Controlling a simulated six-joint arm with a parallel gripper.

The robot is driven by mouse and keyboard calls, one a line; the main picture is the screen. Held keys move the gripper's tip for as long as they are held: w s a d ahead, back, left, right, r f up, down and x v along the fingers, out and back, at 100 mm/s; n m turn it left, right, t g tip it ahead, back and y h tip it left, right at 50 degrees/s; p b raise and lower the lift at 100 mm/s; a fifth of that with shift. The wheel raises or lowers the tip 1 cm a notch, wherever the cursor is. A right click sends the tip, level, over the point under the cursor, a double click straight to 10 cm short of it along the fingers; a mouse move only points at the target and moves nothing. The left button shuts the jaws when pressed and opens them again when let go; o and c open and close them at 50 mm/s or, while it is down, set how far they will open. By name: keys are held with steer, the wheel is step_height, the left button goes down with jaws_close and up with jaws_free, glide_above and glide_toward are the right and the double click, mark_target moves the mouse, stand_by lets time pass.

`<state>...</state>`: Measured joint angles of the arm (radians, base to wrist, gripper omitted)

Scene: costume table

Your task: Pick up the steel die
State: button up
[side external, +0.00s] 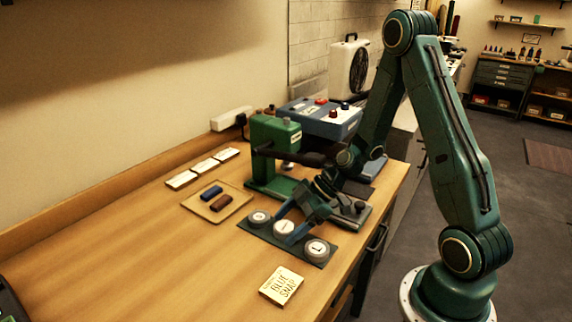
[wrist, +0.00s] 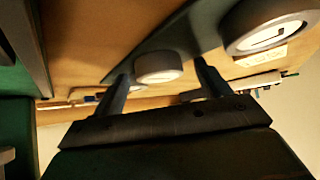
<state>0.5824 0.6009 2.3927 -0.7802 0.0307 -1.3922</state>
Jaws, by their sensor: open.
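Three round grey dies stand in a row on a dark mat (side external: 246,227) near the table's front edge: a left one (side external: 259,217), a middle one (side external: 284,229) and a larger right one (side external: 317,250). I cannot tell for certain which is the steel die. My gripper (side external: 289,221) is open, low over the mat at the middle die. In the wrist view my gripper (wrist: 161,71) has its two fingers on either side of a small pale die (wrist: 158,67), with a gap to each. The larger die (wrist: 270,28), with a mark on its face, lies beyond the right finger.
A green press (side external: 275,145) and a blue machine (side external: 322,118) stand behind. A wooden tray (side external: 190,204) holds a blue and a brown block. White cards (side external: 203,166) lie at the back. A "Blue Snap" box (side external: 281,286) lies in front.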

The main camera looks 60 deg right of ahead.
steer(key=c, duration=1.3)
steer(key=shift+v, duration=0.75)
steer(key=s+d+r, duration=0.2)
steer(key=d, duration=0.1)
steer(key=s+d+r, duration=0.2)
steer(key=s+d, duration=0.1)
steer(key=s+d+r, duration=0.3)
steer(key=d, duration=0.1)
steer(key=shift+s, duration=0.1)
steer(key=shift+d, duration=0.1)
steer(key=shift+w+d+r, duration=0.15)
steer(key=shift+w+d, duration=1)
steer(key=shift+w, duration=0.2)
steer(key=shift+w+d+r, duration=0.1)
steer(key=shift+w+d, duration=1.05)
steer(key=shift+w, duration=0.25)
